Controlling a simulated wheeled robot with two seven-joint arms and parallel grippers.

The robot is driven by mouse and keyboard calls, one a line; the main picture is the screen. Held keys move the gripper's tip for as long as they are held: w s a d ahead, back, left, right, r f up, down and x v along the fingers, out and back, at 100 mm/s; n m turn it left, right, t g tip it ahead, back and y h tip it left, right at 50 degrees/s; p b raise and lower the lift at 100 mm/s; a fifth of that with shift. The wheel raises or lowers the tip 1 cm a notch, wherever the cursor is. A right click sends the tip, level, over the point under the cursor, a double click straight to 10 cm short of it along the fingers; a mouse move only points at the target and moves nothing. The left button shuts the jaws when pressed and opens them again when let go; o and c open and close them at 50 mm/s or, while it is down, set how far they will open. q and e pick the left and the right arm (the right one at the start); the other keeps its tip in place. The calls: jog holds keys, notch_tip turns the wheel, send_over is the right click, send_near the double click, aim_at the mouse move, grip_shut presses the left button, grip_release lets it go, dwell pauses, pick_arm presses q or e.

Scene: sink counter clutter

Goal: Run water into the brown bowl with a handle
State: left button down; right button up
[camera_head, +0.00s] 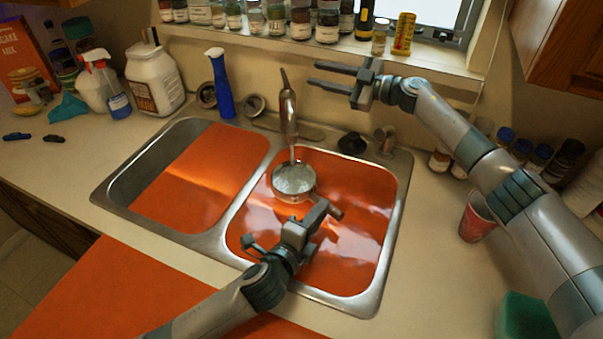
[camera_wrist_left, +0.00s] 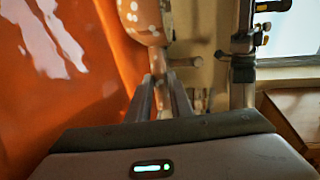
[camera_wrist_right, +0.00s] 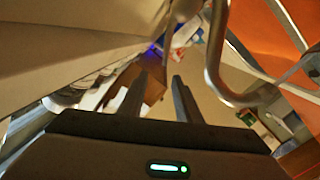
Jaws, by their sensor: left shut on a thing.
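The brown bowl (camera_head: 278,188) is in the right sink basin, below the metal faucet (camera_head: 289,112). A thin pale stream runs from the spout into it, and the inside looks whitish and wet. Its spotted brown side shows at the top of the left wrist view (camera_wrist_left: 142,20). My left gripper (camera_head: 318,216) is at the bowl's near right side, shut on its handle, which is mostly hidden by the fingers. My right gripper (camera_head: 334,75) is open and empty, just right of the faucet's top, with fingers pointing left.
Jars line the sill. A red cup (camera_head: 477,218) and green sponge (camera_head: 525,318) are at the right.

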pick_arm(q)
jog(key=s, duration=0.3)
jog(key=shift+d+r+p, duration=0.1)
jog(key=shift+d+p, duration=0.05)
jog(key=shift+p, duration=0.15)
pick_arm(e)
jog(key=shift+r, duration=0.4)
jog(key=shift+c, duration=0.7)
grip_shut()
jog(key=f+m+t, duration=0.1)
jog(key=m, duration=0.6)
jog(key=f+m+t, duration=0.2)
jog(key=m, duration=0.5)
jog(key=f+m+t, duration=0.2)
jog(key=m, duration=0.5)
jog(key=shift+s+f+y, duration=0.25)
jog(key=shift+y, duration=0.15)
